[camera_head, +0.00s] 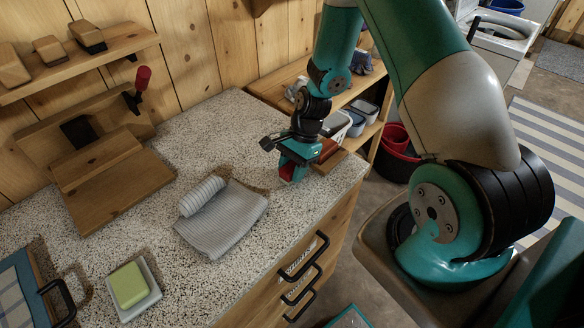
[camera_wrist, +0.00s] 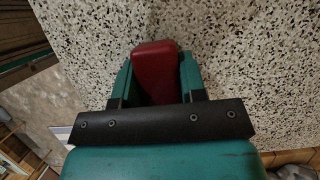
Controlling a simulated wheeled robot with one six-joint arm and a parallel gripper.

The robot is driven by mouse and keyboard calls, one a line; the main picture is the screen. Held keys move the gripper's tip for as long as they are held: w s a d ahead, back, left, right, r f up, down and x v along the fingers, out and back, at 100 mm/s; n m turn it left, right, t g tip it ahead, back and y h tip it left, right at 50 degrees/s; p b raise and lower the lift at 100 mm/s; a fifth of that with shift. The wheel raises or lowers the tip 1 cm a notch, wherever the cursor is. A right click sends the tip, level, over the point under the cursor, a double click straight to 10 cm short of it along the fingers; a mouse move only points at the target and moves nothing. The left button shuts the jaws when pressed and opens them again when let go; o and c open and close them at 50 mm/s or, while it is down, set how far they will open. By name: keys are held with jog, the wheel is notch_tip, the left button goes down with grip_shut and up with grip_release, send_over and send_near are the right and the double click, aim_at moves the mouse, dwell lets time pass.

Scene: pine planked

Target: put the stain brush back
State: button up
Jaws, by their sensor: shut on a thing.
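My gripper (camera_head: 292,174) is low over the right end of the speckled counter, pointing down. Its teal jaws are shut on a red, smooth, rounded thing, which I take to be the stain brush (camera_wrist: 155,68). Only its red end shows between the fingers in the wrist view; no bristles can be made out. In the head view it is a small red patch (camera_head: 287,171) between the jaws. I cannot tell whether it touches the counter (camera_head: 190,125).
A striped grey cloth (camera_head: 232,222), partly rolled, lies left of my gripper. A wooden jig (camera_head: 115,170) with a red-handled clamp (camera_head: 142,78) stands at the back left. A green block on a pale dish (camera_head: 148,301) is at front left. Blocks lie on a wall shelf (camera_head: 75,60).

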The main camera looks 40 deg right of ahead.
jog(key=shift+f, duration=0.2)
jog(key=o, duration=0.9)
jog(key=shift+r, duration=0.15)
